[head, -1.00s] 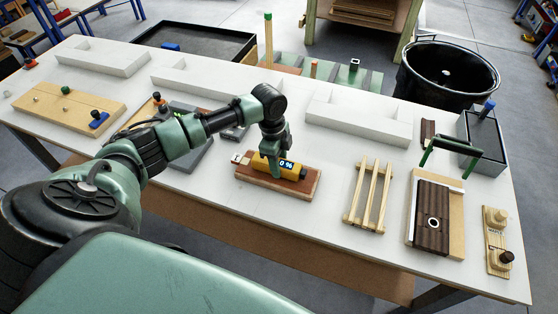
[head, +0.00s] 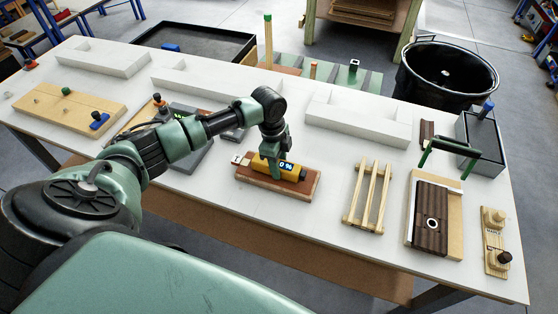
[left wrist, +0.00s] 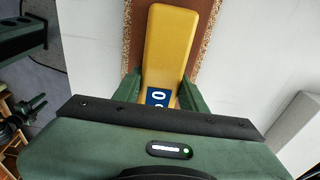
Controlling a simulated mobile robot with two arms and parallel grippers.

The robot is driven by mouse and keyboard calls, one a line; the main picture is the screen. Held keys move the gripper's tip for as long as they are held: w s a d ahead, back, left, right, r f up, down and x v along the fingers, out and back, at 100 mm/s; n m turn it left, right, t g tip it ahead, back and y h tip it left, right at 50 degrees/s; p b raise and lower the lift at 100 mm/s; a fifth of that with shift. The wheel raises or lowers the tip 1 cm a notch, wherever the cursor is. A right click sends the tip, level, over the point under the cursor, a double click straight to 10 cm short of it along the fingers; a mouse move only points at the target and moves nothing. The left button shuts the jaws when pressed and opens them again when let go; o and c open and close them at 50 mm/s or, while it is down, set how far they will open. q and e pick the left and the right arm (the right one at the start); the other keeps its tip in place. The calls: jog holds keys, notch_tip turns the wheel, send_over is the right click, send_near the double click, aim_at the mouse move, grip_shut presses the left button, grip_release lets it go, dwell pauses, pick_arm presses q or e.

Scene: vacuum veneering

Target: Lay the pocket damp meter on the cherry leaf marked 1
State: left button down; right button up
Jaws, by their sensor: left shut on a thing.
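The pocket damp meter (head: 291,168) is yellow with a dark display reading 0 %. In the head view it lies lengthwise over a reddish-brown cherry leaf (head: 262,180) at the front middle of the table. A small white tag (head: 240,159) is at the leaf's left end; its mark is too small to read. My left gripper (head: 273,158) points down and is shut on the meter. In the left wrist view the meter (left wrist: 170,50) sits between the green fingers (left wrist: 160,95), above the brown leaf (left wrist: 200,70). I cannot tell whether the meter touches the leaf. My right gripper is not in view.
A pale wooden rack (head: 367,197) stands right of the leaf, then a board with dark strips (head: 431,228). White blocks (head: 357,122) line the back. A black tub (head: 447,72) stands beyond the table. The table is bare between leaf and rack.

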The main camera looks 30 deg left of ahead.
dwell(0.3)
pick_arm(q)
jog(key=c, duration=0.7)
grip_release()
jog(key=r, duration=0.2)
jog(key=r+b, duration=0.1)
jog(key=r, duration=0.2)
jog(key=a+r, duration=0.1)
jog(key=r, duration=0.1)
jog(key=shift+s+r+b, duration=0.15)
jog(key=shift+r+b, duration=0.15)
jog(key=shift+b, duration=0.05)
